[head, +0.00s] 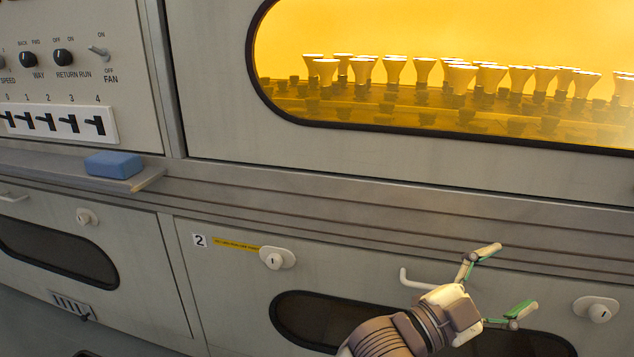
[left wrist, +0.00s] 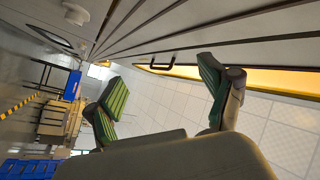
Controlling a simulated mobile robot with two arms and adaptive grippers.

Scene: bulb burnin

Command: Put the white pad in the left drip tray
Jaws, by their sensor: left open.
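My left gripper (head: 506,280) is open and empty, in front of the lower cabinet front at the lower right of the head view. Its two green-padded fingers also show wide apart in the left wrist view (left wrist: 162,84), with nothing between them. I see no white pad and no drip tray in either view. My right gripper is not in view.
A blue block (head: 113,164) lies on a narrow ledge (head: 60,172) at the left, below a switch panel (head: 55,122). A lit window (head: 440,35) shows rows of bulbs. Door 2 (head: 225,285) has white latches (head: 277,258) and a handle near my gripper.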

